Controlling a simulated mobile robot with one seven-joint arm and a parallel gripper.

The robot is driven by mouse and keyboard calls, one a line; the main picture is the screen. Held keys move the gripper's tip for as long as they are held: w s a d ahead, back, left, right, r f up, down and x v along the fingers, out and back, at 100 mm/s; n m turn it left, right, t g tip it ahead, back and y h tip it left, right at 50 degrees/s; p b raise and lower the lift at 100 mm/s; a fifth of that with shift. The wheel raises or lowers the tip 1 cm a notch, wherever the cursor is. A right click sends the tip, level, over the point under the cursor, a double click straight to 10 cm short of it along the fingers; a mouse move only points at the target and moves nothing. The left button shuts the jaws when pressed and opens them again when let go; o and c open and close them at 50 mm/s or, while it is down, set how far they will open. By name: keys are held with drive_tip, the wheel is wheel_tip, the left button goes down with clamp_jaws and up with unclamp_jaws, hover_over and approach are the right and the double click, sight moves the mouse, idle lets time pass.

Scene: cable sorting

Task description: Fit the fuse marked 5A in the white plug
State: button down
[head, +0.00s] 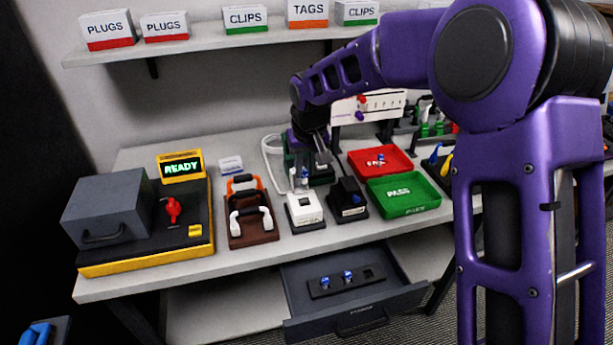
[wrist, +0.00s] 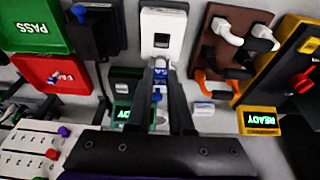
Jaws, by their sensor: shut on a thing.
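The white plug (head: 304,210) stands on the front middle of the bench, on a dark base. It also shows in the wrist view (wrist: 163,22), at the top middle, with a small dark opening on its face. My gripper (wrist: 160,72) is shut on a small fuse (wrist: 160,64), white with blue, just short of the plug in the wrist view. In the head view my gripper (head: 304,178) is above and slightly behind the white plug. The fuse's marking is too small to read, and the fingers partly hide it.
A black plug (head: 346,194) stands right of the white one. Beyond are a red FAIL tray (head: 365,170) holding a blue item and a green PASS tray (head: 404,204). An open drawer (head: 300,312) below holds two blue-banded fuses. A brown rack (head: 248,232) stands left.

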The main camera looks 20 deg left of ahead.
sight(305, 181)
drive_tip(key=shift+f+b, duration=1.55)
drive_tip(key=shift+f, duration=1.15)
drive_tip(key=shift+f+b, duration=0.8)
drive_tip(key=shift+f, duration=0.1)
idle(0.5)
drive_tip(key=shift+c, duration=0.9)
unclamp_jaws()
drive_tip(key=shift+r, duration=0.1)
drive_tip(key=shift+r+p, duration=2.35)
drive_tip(key=shift+r, duration=1.55)
